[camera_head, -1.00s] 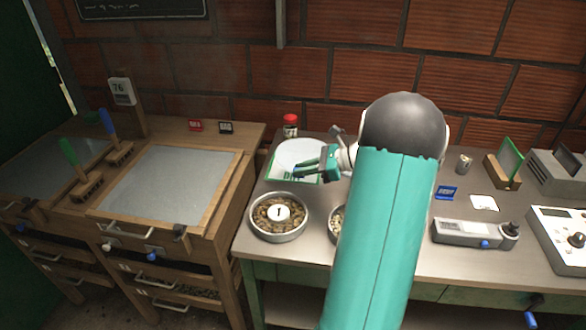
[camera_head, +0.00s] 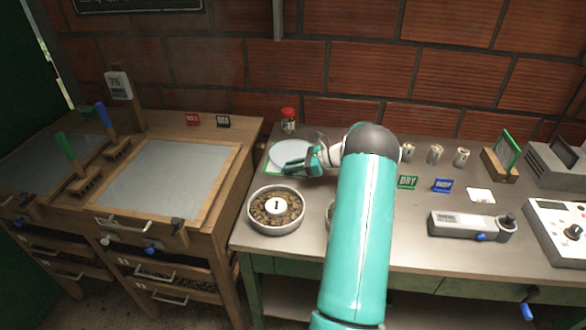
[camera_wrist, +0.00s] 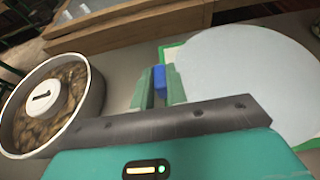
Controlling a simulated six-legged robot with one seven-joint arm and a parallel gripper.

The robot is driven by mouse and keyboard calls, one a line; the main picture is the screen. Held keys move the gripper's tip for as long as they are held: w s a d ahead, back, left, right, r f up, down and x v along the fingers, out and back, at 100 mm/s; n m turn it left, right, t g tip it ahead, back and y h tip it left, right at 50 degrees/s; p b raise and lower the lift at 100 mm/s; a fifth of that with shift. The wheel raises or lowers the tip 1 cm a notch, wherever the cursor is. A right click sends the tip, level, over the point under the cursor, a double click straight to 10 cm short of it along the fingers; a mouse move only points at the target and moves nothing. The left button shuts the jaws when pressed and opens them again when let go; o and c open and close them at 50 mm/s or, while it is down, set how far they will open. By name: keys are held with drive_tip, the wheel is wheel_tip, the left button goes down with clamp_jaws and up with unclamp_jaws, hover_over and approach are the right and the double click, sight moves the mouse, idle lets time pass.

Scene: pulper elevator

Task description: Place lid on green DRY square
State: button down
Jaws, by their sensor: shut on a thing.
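The lid (camera_head: 290,154) is a pale round disc at the back left of the bench, over a green-edged square (camera_head: 272,167). In the wrist view the lid (camera_wrist: 245,85) covers most of the square, and a green edge (camera_wrist: 172,52) shows at its upper left. My gripper (camera_head: 296,165) is at the lid's near right side. In the wrist view its green fingers (camera_wrist: 158,88) are shut on a small blue piece (camera_wrist: 160,80) at the lid's edge, which looks like its tab. I cannot tell whether the lid touches the square.
A round pan of beans with a tag marked I (camera_head: 276,208) stands in front of the lid. A red-capped jar (camera_head: 288,120) is behind it. A green DRY sign (camera_head: 407,182), a blue sign (camera_head: 442,185) and several small cans (camera_head: 435,154) stand to the right of my arm.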

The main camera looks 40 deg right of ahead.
drive_tip(key=shift+f, duration=0.4)
drive_tip(key=shift+f, duration=0.15)
drive_tip(key=c, duration=1.4)
unclamp_jaws()
